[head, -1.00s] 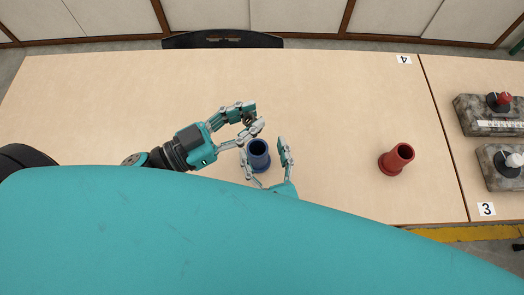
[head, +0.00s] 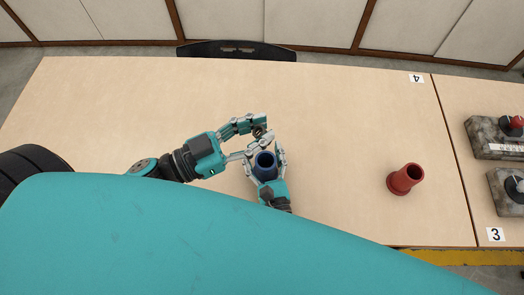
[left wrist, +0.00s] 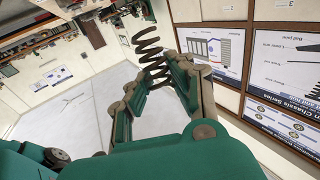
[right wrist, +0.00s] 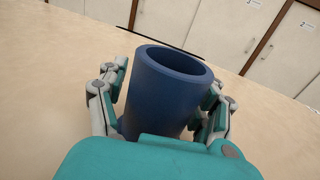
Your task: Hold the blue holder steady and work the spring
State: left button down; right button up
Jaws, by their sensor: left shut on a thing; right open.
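The blue holder (head: 265,166), a hollow cylinder open at the top, stands upright on the table. It fills much of the right wrist view (right wrist: 165,95). My right gripper (head: 266,160) is open, with one finger on each side of the holder; I cannot tell whether the fingers touch it. My left gripper (head: 261,129) is shut on the dark coil spring (left wrist: 151,55), just beyond the holder in the head view. In the left wrist view the spring sticks out past the fingertips, its lower end between them. The holder's inside is dark.
Grey control boxes with knobs (head: 497,138) sit at the far right. A black chair back (head: 236,50) is behind the far edge. The table's left part is clear.

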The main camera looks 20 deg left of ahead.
aim_at(268, 146)
jog(key=shift+w+a, duration=0.15)
jog(key=shift+w, duration=0.1)
jog(key=shift+c, duration=0.3)
grip_shut()
dwell(0.5)
pick_arm(q)
jog(key=shift+w+d+g, duration=0.1)
jog(key=shift+d+g, duration=0.2)
jog(key=shift+d, duration=0.25)
jog(key=f+y, duration=0.1)
jog(key=f+g+y, duration=0.1)
jog(key=f, duration=0.1)
jog(key=d+f+g, duration=0.1)
jog(key=shift+f+m+y, duration=0.3)
jog(key=shift+y, duration=0.1)
jog(key=shift+a+f, duration=0.15)
jog(key=shift+f, duration=1.5)
